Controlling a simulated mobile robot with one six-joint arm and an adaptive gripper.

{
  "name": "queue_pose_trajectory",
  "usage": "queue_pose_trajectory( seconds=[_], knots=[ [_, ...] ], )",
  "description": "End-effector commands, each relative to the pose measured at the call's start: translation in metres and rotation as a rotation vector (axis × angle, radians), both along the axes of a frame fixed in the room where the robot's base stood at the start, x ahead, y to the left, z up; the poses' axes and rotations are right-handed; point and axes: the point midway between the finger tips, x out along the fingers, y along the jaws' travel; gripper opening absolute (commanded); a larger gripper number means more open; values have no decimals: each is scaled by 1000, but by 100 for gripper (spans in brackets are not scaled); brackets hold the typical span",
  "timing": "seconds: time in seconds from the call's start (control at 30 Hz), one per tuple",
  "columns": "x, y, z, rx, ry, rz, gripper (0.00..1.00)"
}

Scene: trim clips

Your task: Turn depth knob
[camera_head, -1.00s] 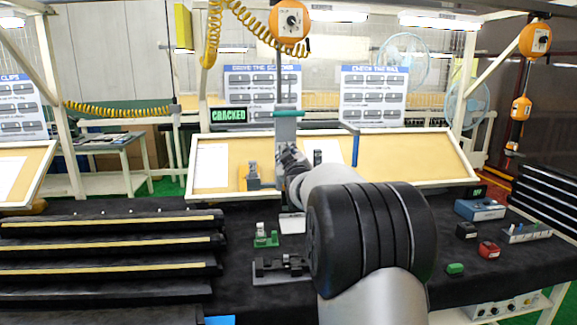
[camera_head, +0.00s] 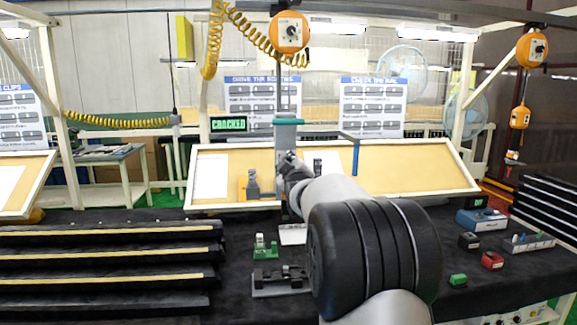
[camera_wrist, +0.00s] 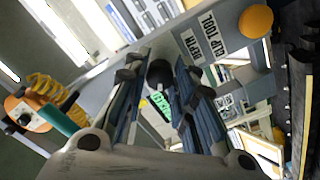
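In the wrist view a grey plate carries the labels DEPTH and CLIP TOOL. A round black knob (camera_wrist: 159,72) sits by the DEPTH label (camera_wrist: 191,43); an orange knob (camera_wrist: 255,21) is at the plate's upper right. My gripper (camera_wrist: 161,80) has its two fingers apart, with the black knob framed between the tips. I cannot tell whether the fingers touch it. In the head view the grey clip tool (camera_head: 288,135) stands upright with a teal top, and my gripper (camera_head: 290,164) is in front of it, partly hidden by my arm.
A slanted tan board (camera_head: 410,168) stands behind. Black trim strips (camera_head: 110,255) lie at left. A green fixture (camera_head: 265,248) and a dark fixture (camera_head: 280,278) sit on the dark table. Red (camera_head: 492,260) and green (camera_head: 458,280) blocks lie at right.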

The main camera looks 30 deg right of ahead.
Motion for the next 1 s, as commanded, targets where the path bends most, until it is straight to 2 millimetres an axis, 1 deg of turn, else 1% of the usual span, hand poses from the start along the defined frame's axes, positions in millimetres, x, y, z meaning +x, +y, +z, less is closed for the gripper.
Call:
queue_pose_trajectory(
  seconds=[0.03,0.27,0.57,0.67,0.77,0.87,1.0],
  knots=[
    [0,0,1,-1,-1,0,28],
    [0,0,0,1,-1,-1,44],
    [0,0,0,1,0,0,44],
    [-5,2,1,1,0,0,44],
    [-16,7,1,1,-1,-1,44],
    [-33,16,1,1,0,0,44],
    [-61,29,2,0,-2,0,44]
  ],
)
